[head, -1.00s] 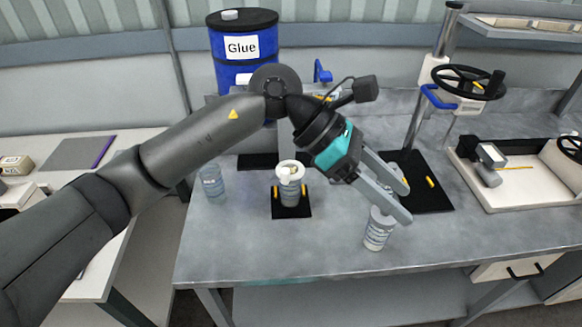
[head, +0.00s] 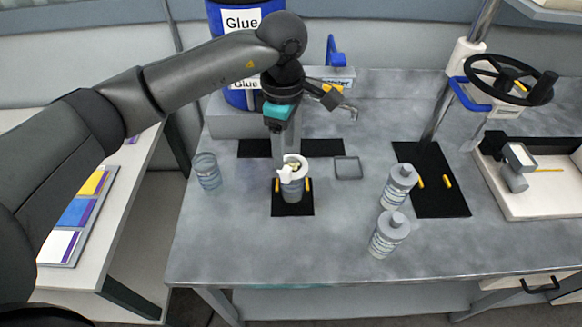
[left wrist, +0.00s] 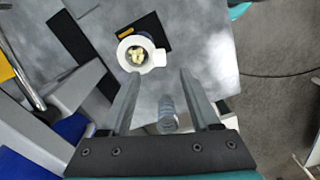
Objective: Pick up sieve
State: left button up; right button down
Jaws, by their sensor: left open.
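The sieve (head: 284,173) is a white ring with a short tab, resting on top of a clear container (head: 292,190) on a black pad. Pale yellowish pieces lie inside it. In the left wrist view the sieve (left wrist: 159,58) shows from above, its tab pointing right, between and beyond the fingertips. My left gripper (head: 285,150) points down at the sieve, just behind or above it in the head view. Its fingers are apart and empty in the left wrist view (left wrist: 160,75). I cannot tell the exact gap to the sieve. My right gripper is not in view.
Two capped bottles (head: 387,236) stand on the bench (head: 330,240) to the right. A clear cup (head: 207,173) stands to the left. A blue glue drum (head: 241,98) is behind. A press with a black handwheel (head: 510,80) and a white tray (head: 540,198) are at the right.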

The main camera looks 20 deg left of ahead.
aim_at(286, 169)
pick_arm(q)
notch_tip(286, 169, down, 7)
jog(key=shift+d+f+p, duration=0.15)
jog(key=shift+f+p, duration=0.05)
jog(key=shift+p, duration=0.45)
grip_shut()
jog(key=shift+w, duration=0.1)
dwell(0.4)
